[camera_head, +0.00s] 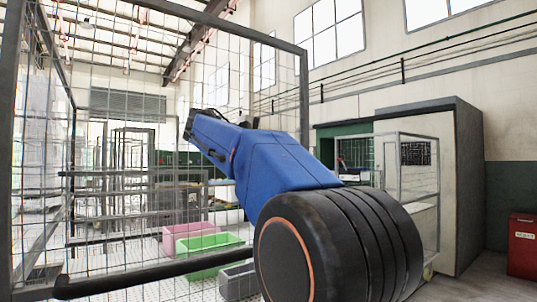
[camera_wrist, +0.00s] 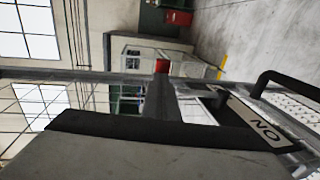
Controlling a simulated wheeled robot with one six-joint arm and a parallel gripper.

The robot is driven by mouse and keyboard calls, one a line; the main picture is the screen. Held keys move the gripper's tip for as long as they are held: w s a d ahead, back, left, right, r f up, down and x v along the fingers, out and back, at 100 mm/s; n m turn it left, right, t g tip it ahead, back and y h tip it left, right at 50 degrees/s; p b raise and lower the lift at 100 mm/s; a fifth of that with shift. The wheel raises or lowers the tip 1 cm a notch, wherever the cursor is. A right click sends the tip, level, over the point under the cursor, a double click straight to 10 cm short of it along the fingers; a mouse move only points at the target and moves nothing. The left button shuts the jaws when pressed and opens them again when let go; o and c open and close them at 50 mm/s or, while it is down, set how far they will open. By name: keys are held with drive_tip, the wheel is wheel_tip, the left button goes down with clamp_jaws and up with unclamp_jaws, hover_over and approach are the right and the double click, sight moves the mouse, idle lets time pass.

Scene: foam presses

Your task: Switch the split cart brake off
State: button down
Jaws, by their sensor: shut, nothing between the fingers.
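In the wrist view, which is rolled on its side, a black bent handle (camera_wrist: 287,82) stands at the right. Beside it a label plate (camera_wrist: 262,130) carries letters that read as ON upside down. My gripper (camera_wrist: 150,128) appears as a close, pale grey shape with a black edge across the bottom of the wrist view. It is shut and empty. Its right end lies near the label plate; I cannot tell whether they touch. In the head view my blue arm hides its far end, and neither the gripper nor the brake can be made out there.
A wire mesh fence (camera_head: 100,185) with dark posts fills the left of the head view. Pink (camera_head: 190,236), green (camera_head: 207,247) and grey (camera_head: 239,283) crates show behind it. A grey cabinet (camera_head: 468,190) and a red bin (camera_head: 522,245) stand at the right.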

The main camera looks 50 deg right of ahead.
drive_tip(key=d+y, duration=0.1)
drive_tip(key=d, duration=0.1)
drive_tip(key=s+d+y, duration=0.1)
drive_tip(key=d+y, duration=0.1)
drive_tip(key=shift+d+r+t+y, duration=0.2)
drive_tip(key=shift+d+t+y, duration=0.05)
drive_tip(key=shift+t+y, duration=0.05)
drive_tip(key=shift+s+d+f, duration=0.2)
drive_tip(key=shift+d, duration=0.6)
